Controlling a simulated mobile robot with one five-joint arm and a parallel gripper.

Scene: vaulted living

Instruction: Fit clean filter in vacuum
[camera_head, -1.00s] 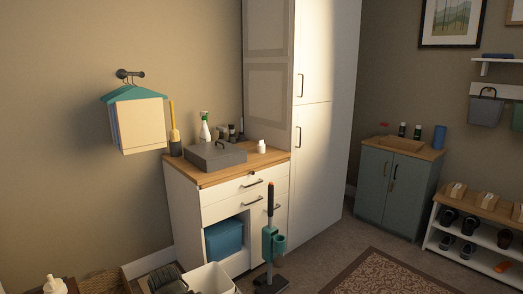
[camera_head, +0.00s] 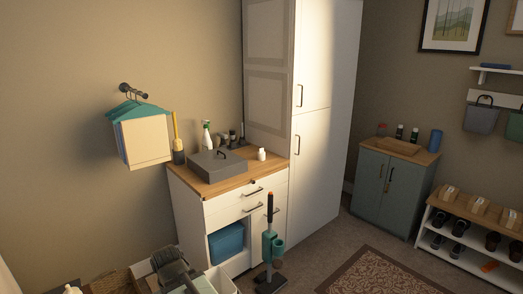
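A teal and dark grey stick vacuum (camera_head: 268,247) stands upright on the floor in front of the counter's right side. Its handle is dark with an orange-red tip. I cannot make out a filter for certain; a small white object (camera_head: 262,154) stands on the counter top, too small to identify. A dark jointed shape at the bottom edge, left of centre, appears to be my gripper (camera_head: 172,268). It is left of the vacuum in the picture and apart from it. Its fingertips are unclear, so its opening and any hold are not visible.
The wooden-topped counter (camera_head: 216,190) holds a grey lidded box (camera_head: 217,165) and spray bottle (camera_head: 207,134). A blue bin (camera_head: 226,243) sits in its open bay. A patterned rug (camera_head: 372,278), blue-grey cabinet (camera_head: 392,190) and shoe rack (camera_head: 474,233) are right.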

